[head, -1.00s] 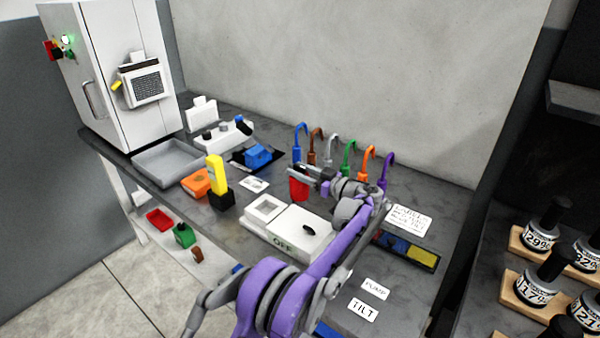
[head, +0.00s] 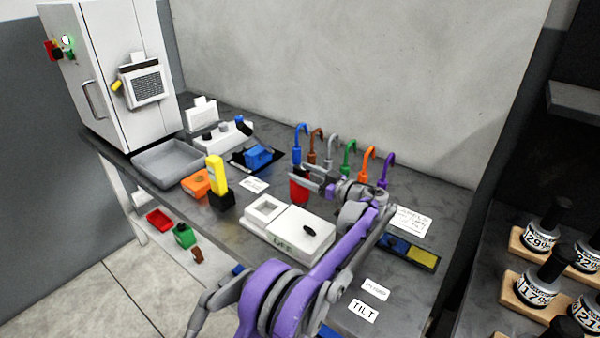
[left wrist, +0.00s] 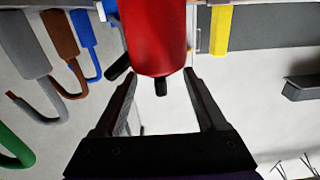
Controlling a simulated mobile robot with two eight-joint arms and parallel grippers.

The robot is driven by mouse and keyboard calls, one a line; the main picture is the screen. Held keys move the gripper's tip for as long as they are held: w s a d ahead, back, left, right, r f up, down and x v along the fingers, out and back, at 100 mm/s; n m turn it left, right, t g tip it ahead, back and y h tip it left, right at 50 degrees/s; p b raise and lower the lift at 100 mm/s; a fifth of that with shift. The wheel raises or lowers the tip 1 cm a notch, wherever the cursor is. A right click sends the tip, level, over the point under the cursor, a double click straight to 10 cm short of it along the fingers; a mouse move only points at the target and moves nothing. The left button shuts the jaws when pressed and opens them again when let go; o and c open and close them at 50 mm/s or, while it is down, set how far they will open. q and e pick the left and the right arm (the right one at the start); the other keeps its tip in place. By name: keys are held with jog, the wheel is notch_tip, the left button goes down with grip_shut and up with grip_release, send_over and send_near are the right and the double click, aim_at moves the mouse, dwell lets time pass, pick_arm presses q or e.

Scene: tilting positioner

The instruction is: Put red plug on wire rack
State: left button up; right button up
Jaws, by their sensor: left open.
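A red cylindrical piece (head: 299,189), which looks like the red plug, stands on the bench in front of a row of coloured hooked wires. My left gripper (head: 301,177) is at its upper part and hides some of it. In the left wrist view the red piece (left wrist: 156,35), with a small dark tip, lies ahead between the open fingers (left wrist: 160,76). I cannot tell whether a finger touches it. The hooked wires stand upright behind: blue (head: 297,150), brown (head: 312,152), grey, green, orange and purple. No separate rack frame can be made out. My right gripper is not visible.
A white box with a square recess (head: 266,208) sits in front of the red piece. A yellow-and-black block (head: 216,180), an orange block (head: 196,184) and a grey tray (head: 168,162) lie to the left. A blue-and-yellow tray (head: 411,252) lies to the right.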

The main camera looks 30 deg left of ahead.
pick_arm(q)
jog(key=d, duration=1)
jog(key=shift+s+d, duration=0.3)
jog(key=shift+s, duration=0.15)
